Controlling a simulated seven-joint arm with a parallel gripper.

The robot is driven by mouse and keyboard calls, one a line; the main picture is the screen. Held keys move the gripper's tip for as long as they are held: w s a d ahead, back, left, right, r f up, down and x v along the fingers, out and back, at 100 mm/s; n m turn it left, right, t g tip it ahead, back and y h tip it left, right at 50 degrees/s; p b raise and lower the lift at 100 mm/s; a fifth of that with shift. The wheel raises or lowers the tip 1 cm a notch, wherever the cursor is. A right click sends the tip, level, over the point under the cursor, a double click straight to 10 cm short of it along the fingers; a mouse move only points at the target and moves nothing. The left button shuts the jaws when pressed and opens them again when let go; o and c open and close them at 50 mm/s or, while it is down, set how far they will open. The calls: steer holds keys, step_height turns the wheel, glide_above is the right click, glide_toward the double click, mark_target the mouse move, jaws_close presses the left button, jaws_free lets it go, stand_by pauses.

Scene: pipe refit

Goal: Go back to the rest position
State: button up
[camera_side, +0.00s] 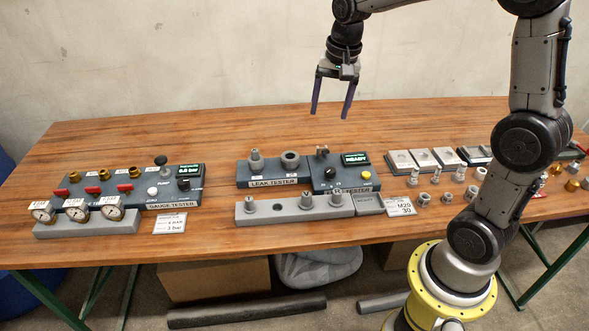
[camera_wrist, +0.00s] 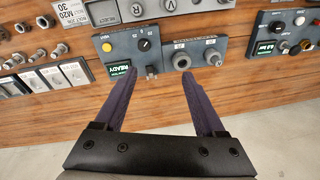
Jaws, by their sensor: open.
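My gripper (camera_side: 332,98) hangs in the air above the back of the wooden table (camera_side: 230,130), fingers pointing down. Its two dark fingers are apart with nothing between them. In the wrist view the gripper (camera_wrist: 166,75) is also open and empty. The leak tester (camera_side: 272,170) stands below it on the table, clear of the fingertips.
The gauge tester (camera_side: 120,188) with several gauges is on the left. A grey block (camera_side: 280,207) with fittings lies in front of the leak tester. Grey trays (camera_side: 422,158) and loose fittings (camera_side: 422,198) are on the right. The air around my gripper is free.

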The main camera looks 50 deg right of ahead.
steer(key=s+a+r+n+t, duration=0.25)
steer(key=s+a+n, duration=0.2)
steer(key=s, duration=0.35)
steer(key=s+a+r+n+t, duration=0.1)
steer(key=s+a+r+n, duration=0.3)
steer(key=s, duration=0.4)
steer(key=s+a+f+n, duration=0.1)
steer(key=s+f+n, duration=0.2)
steer(key=s+f, duration=0.1)
steer(key=shift+s+f+y, duration=0.3)
steer(key=shift+s+f, duration=0.05)
steer(key=shift+s, duration=0.1)
steer(key=shift+a, duration=0.1)
